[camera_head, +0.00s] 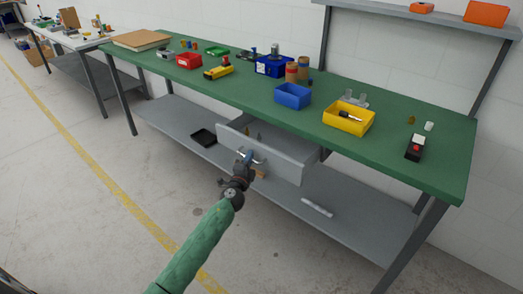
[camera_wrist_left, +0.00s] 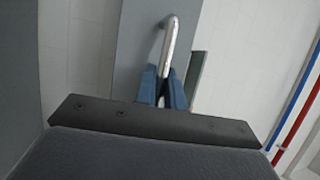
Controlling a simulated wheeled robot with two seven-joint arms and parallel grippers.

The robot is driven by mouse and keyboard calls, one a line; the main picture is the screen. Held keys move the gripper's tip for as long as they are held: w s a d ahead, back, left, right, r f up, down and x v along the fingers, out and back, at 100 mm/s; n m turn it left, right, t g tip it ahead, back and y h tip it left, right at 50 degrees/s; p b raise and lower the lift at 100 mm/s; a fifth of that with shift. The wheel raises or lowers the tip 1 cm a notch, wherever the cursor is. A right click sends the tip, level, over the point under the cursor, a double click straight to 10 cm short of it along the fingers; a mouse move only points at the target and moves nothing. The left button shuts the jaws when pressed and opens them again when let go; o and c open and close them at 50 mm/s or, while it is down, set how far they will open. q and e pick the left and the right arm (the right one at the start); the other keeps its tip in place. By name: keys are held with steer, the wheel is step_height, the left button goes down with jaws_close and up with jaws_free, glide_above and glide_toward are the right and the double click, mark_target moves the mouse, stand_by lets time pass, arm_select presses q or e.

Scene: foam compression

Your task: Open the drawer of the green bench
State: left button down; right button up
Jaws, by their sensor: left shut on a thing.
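The green bench (camera_head: 390,158) runs across the head view. Its grey drawer (camera_head: 287,163) hangs under the top and stands pulled out, with part of its inside showing. My left gripper (camera_head: 248,158) is at the drawer front, shut on the metal handle. In the left wrist view the handle (camera_wrist_left: 169,45) is a bent silver bar, and its lower end lies between the blue fingertips of my left gripper (camera_wrist_left: 162,88). My right gripper is in neither view.
Bins stand on the bench top, among them a blue bin (camera_head: 293,96) and a yellow bin (camera_head: 349,118). A grey lower shelf (camera_head: 350,220) holds a black tray (camera_head: 203,138). The floor in front of the bench is clear, with a yellow line.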

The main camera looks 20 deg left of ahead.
arm_select(q)
steer(key=s+a+b, duration=0.1)
steer(key=s+a, duration=0.2)
steer(key=s, duration=0.7)
steer(key=shift+s+a, duration=0.35)
steer(key=shift+a, duration=0.05)
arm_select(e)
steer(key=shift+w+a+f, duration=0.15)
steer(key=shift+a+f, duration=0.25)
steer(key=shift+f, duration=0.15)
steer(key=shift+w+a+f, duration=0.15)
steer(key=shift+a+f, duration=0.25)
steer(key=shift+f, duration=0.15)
arm_select(q)
steer(key=c, duration=1.8)
jaws_free()
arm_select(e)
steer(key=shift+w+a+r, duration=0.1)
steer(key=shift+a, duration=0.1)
